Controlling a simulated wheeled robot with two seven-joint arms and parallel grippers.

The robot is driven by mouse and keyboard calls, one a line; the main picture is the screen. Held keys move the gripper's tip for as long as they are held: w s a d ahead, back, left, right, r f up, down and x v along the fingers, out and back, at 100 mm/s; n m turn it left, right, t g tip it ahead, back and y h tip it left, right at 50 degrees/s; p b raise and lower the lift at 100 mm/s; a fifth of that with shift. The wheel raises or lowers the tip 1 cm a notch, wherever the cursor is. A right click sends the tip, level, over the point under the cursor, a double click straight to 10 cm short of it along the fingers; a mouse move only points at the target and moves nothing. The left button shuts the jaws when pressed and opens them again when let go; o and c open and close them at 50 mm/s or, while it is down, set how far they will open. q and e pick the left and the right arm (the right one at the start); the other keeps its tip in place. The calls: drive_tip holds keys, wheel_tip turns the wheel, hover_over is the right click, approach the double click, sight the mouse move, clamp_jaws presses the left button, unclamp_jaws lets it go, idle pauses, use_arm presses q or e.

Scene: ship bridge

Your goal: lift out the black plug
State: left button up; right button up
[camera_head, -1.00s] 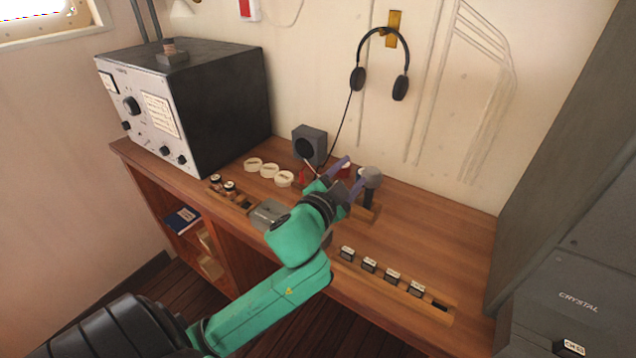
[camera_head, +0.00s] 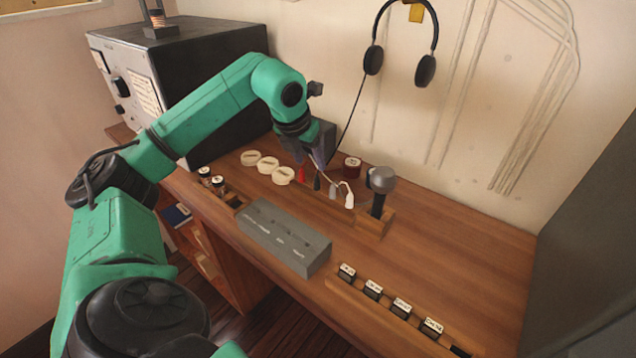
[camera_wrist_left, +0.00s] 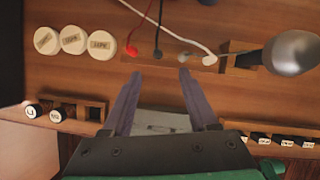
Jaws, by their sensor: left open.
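The black plug (camera_head: 317,183) stands in a row on the desk with a red plug (camera_head: 302,173), a grey plug (camera_head: 333,190) and a white plug (camera_head: 348,196). In the left wrist view the black plug (camera_wrist_left: 158,53) lies just beyond my fingertips, roughly between their lines. The red plug (camera_wrist_left: 133,50) is to its left, and the grey and white plugs are to its right. My left gripper (camera_head: 312,158) is open and empty, pointing down above the row; in the wrist view (camera_wrist_left: 161,74) its purple fingers are apart. My right gripper is out of view.
A grey slotted box (camera_head: 285,237) sits in front of the plugs. A grey-knobbed post (camera_head: 380,185) stands close to their right. White round discs (camera_head: 268,166) lie to the left. Headphones (camera_head: 425,70) hang on the wall.

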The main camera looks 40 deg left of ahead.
sight(316, 179)
use_arm(q)
drive_tip(key=p+x, duration=0.1)
drive_tip(key=x, duration=0.2)
drive_tip(key=p+x, duration=0.1)
drive_tip(key=x, duration=0.2)
drive_tip(key=p+x, duration=0.2)
drive_tip(key=x, duration=0.1)
drive_tip(key=shift+w+a, duration=0.15)
drive_tip(key=shift+a, duration=0.2)
drive_tip(key=shift+w+f, duration=0.2)
drive_tip(key=shift+f, duration=0.3)
clamp_jaws()
